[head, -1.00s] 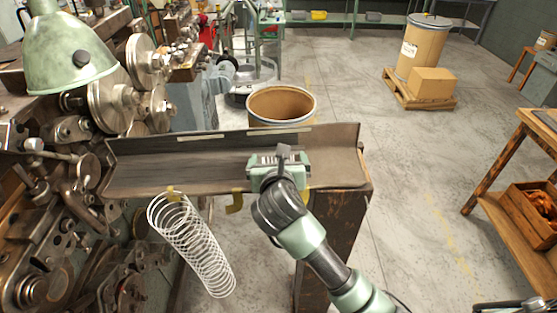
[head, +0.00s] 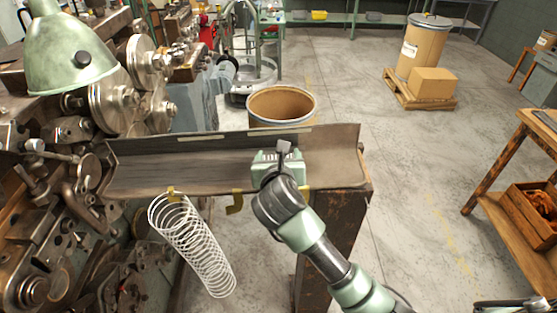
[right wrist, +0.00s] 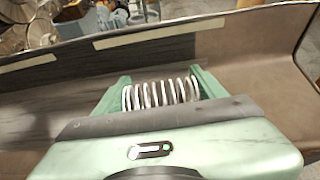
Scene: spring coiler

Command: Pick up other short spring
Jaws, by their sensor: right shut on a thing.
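The short spring (right wrist: 162,93), a pale wire coil, lies between the two green fingers of my right gripper (right wrist: 162,86) in the right wrist view. The fingers are shut on its two ends. In the head view my right gripper (head: 279,158) is over the right part of the brown metal trough (head: 190,172); the gripper hides the spring there. I cannot tell whether the spring still touches the trough. My left gripper is not in view.
A long white spring (head: 195,248) hangs from a yellow hook at the trough's front edge. A second yellow hook (head: 236,204) is empty. A cardboard drum (head: 281,103) stands behind the trough. The coiling machine (head: 70,190) crowds the left; open floor lies right.

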